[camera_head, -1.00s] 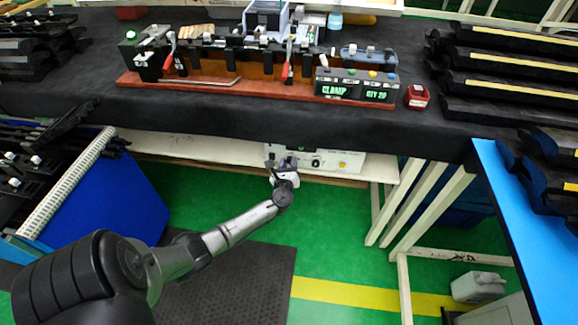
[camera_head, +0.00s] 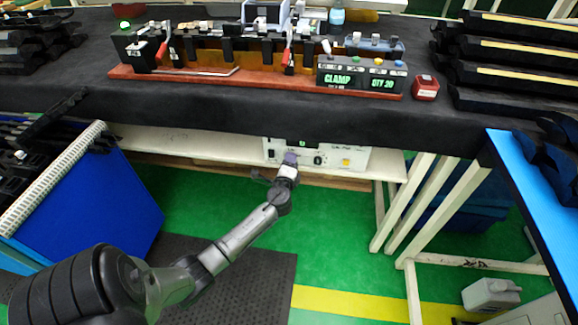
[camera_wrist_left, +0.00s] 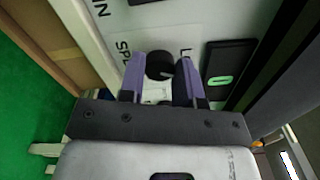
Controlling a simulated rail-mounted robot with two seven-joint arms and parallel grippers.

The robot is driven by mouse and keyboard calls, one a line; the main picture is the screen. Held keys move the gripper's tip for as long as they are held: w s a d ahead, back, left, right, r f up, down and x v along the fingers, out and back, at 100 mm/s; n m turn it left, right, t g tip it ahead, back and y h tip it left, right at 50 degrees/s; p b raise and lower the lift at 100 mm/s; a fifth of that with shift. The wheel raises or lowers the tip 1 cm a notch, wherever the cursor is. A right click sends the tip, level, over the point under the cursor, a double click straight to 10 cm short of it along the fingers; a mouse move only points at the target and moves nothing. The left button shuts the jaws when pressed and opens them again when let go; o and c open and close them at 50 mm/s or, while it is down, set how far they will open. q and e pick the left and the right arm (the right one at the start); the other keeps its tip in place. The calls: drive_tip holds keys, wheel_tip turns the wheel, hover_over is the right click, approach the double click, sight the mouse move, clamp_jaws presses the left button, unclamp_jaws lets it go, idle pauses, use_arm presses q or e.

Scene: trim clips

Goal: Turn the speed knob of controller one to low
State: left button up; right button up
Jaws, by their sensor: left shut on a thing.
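The white controller box (camera_head: 355,157) sits on the shelf under the table. Its front has a dark display with a small green mark, a dark knob right of my gripper and a yellow button. My left gripper (camera_head: 290,160) is at the left part of this front. In the left wrist view its purple fingers (camera_wrist_left: 161,80) are shut on a round black knob (camera_wrist_left: 159,65), one on each side. Lettering beginning "SP" and a letter "L" show near the knob. The display (camera_wrist_left: 221,78) is beside it. The knob's pointer setting cannot be read. My right gripper is not in view.
The black-covered table (camera_head: 220,112) overhangs the controller and carries a clamp fixture on a red base (camera_head: 260,84). A blue bin (camera_head: 110,205) stands at left. White table legs (camera_head: 430,212) are at right. Green floor is open below the shelf.

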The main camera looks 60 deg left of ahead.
use_arm(q)
drive_tip(key=n+b, duration=0.2)
drive_tip(key=n, duration=0.3)
drive_tip(key=shift+f+b, duration=0.1)
drive_tip(key=shift+b, duration=0.25)
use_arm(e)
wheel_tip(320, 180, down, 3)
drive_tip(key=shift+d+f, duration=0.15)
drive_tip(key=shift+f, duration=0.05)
use_arm(q)
drive_tip(key=shift+n, duration=0.3)
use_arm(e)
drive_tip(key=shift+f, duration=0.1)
use_arm(q)
drive_tip(key=o, duration=0.9)
drive_tip(key=shift+p+v, duration=1.35)
drive_tip(key=shift+v, duration=5.55)
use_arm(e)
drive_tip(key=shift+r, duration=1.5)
use_arm(q)
drive_tip(key=shift+w+g, duration=0.1)
drive_tip(key=shift+g, duration=0.2)
